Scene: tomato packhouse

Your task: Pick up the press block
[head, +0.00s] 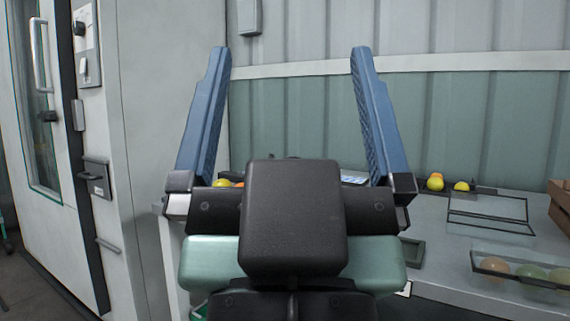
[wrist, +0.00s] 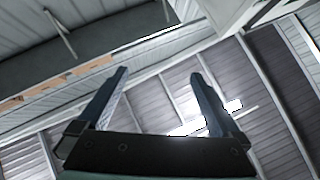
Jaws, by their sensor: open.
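My gripper (head: 288,60) is raised in front of the head camera, its two blue fingers wide apart and pointing up. Nothing is between the fingers. It also shows open in the wrist view (wrist: 157,75), against the ceiling. I cannot make out the press block in either view. My gripper and wrist hide much of the bench (head: 450,235) behind them.
Yellow tomatoes (head: 435,182) sit at the back of the bench. A clear tray (head: 520,272) with several round fruits is at the front right, and a brown crate (head: 560,205) at the right edge. A tall pale cabinet (head: 60,150) stands at left.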

